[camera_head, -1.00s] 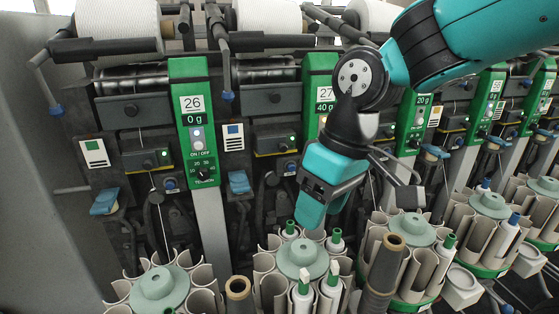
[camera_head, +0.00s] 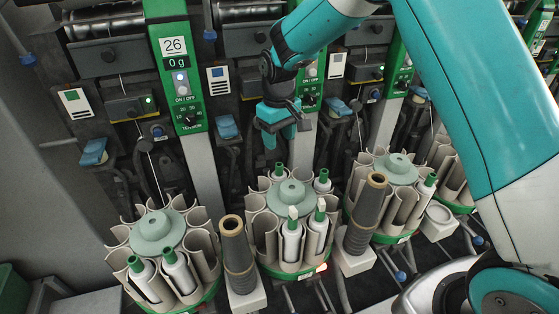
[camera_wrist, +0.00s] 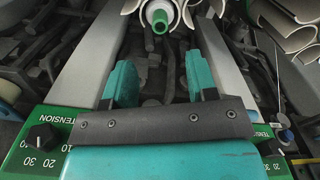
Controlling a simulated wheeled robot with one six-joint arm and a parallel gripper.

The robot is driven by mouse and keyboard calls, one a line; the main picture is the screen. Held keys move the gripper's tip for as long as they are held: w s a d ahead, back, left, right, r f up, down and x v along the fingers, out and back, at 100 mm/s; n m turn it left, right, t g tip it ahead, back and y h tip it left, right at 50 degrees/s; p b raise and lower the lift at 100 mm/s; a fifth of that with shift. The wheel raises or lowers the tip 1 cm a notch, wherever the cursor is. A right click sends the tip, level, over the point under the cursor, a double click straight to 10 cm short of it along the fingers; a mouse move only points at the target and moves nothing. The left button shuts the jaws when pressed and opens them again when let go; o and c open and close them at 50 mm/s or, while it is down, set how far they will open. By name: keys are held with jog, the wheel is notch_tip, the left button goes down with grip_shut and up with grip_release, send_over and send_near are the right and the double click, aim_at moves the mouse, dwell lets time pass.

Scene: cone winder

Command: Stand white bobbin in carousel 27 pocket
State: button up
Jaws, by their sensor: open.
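Carousel 27 (camera_head: 290,195) is the middle carousel, a ring of pale open pockets around a grey-green hub. White bobbins with green tops stand in it: one at the back (camera_head: 280,171), one at the back right (camera_head: 322,182), and two at the front (camera_head: 292,238) (camera_head: 318,228) with pale pieces at their tops. My gripper (camera_head: 279,138) is open, just behind and above the back bobbin. In the wrist view my gripper (camera_wrist: 160,85) shows two teal fingers apart with nothing between them. A green-topped white bobbin (camera_wrist: 158,18) stands in a pocket beyond the fingertips.
Carousel 26 (camera_head: 160,232) on the left holds two green-topped bobbins. Dark posts with brown tops (camera_head: 238,262) (camera_head: 361,215) stand between carousels. Green tension panels (camera_head: 180,75) rise behind. Another carousel (camera_head: 396,168) stands at right, near my arm.

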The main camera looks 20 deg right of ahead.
aim_at(279, 164)
notch_tip(279, 164, down, 10)
jog(key=shift+r+p, duration=0.1)
jog(key=shift+p, duration=0.5)
grip_shut()
jog(key=shift+r, duration=0.1)
jog(key=shift+r+p, duration=0.45)
jog(key=shift+r, duration=0.05)
jog(key=shift+r+p, duration=1.6)
jog(key=shift+r, duration=0.7)
